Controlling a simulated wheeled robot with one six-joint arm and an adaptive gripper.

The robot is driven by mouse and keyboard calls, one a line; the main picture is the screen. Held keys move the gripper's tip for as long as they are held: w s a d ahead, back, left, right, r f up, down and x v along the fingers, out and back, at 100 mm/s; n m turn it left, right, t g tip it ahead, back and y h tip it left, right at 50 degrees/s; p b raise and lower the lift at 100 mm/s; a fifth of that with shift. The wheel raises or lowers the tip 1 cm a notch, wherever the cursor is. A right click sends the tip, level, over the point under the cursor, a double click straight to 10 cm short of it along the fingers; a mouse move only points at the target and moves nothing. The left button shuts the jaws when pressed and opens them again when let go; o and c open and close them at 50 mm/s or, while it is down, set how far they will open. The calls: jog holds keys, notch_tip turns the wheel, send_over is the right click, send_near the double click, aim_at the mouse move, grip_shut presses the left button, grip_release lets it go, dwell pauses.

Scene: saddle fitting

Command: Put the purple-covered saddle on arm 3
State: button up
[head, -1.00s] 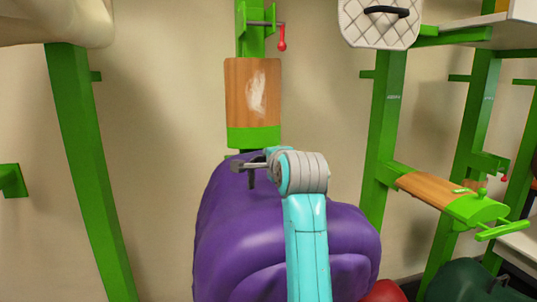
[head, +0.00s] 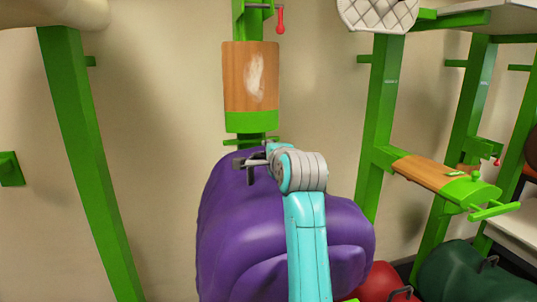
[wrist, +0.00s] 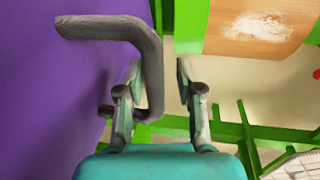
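The purple-covered saddle (head: 245,220) fills the lower middle of the head view and the left of the wrist view (wrist: 50,110). A grey bent handle (wrist: 150,65) stands out from it. My gripper (head: 255,163) is at the saddle's top. In the wrist view its two fingers (wrist: 160,85) are apart; the handle lies near the left finger, with a gap to the right one. Behind is a rack arm (head: 250,80) with a wooden pad and white patch, also in the wrist view (wrist: 255,25). Another wooden arm (head: 430,173) is at right. I cannot read which is arm 3.
Green posts stand at left (head: 85,160) and right (head: 382,120). A red saddle (head: 383,280) and a dark green one (head: 455,272) lie low at right. A white quilted item (head: 375,15) hangs at the upper right.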

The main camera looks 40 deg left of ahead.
jog(key=shift+o, duration=0.2)
jog(key=shift+f, duration=0.25)
jog(key=v, duration=1.2)
jog(key=shift+r, duration=0.25)
